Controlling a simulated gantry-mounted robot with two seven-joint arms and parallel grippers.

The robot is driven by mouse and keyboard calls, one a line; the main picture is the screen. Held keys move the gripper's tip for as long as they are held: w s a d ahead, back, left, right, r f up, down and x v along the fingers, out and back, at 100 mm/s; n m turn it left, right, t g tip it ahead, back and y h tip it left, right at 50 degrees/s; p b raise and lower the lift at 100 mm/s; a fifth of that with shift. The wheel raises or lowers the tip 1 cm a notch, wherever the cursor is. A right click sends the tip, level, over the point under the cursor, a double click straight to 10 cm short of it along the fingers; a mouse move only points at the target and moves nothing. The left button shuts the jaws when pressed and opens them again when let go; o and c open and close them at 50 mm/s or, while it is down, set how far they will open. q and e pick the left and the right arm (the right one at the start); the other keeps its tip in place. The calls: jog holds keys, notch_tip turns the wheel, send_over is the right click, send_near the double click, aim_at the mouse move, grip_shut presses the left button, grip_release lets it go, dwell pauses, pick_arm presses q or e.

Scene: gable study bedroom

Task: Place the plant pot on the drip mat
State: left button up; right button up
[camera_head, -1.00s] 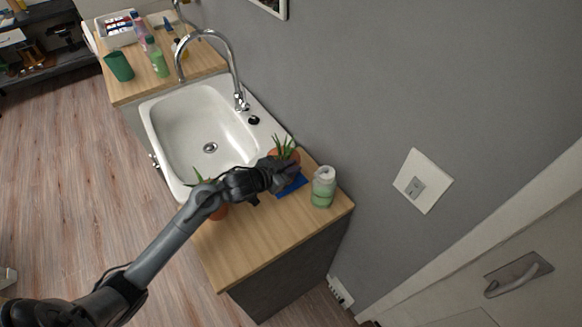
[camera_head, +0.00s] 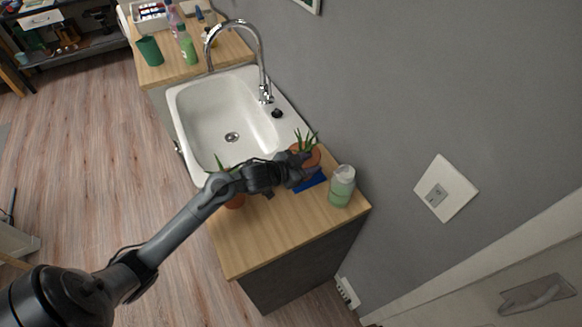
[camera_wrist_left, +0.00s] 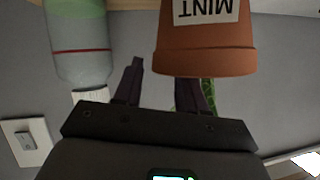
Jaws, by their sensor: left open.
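A terracotta plant pot (camera_head: 311,157) with spiky green leaves stands at the back of the counter, at or over the blue drip mat (camera_head: 314,183). Its base is partly hidden, so full contact with the mat is not clear. In the left wrist view the pot (camera_wrist_left: 207,42) appears upside down with a MINT label. My left gripper (camera_head: 297,171) is beside the pot, on its left in the head view. In the wrist view its fingers (camera_wrist_left: 162,88) are apart; one is close to the pot's rim, and contact cannot be told. My right gripper is out of view.
A second potted plant (camera_head: 236,201) stands partly behind my left arm. A green-filled bottle (camera_head: 341,188) is close to the mat's right side. The white sink (camera_head: 220,115) with its tall tap lies behind. The counter's front (camera_head: 262,235) is clear.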

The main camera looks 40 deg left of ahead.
pick_arm(q)
jog(key=v, duration=1.1)
jog(key=s+d+f+n+g+p, duration=0.35)
jog(key=s+d+p, duration=0.45)
jog(key=s+d, duration=0.3)
jog(key=s+d+f+g+y, duration=0.1)
jog(key=s+f+g+y, duration=0.1)
jog(key=s+g, duration=0.4)
jog(key=s+m, duration=0.1)
jog(key=s, duration=0.1)
jog(key=shift+s+d, duration=0.2)
jog(key=shift+s, duration=0.2)
jog(key=shift+f, duration=0.1)
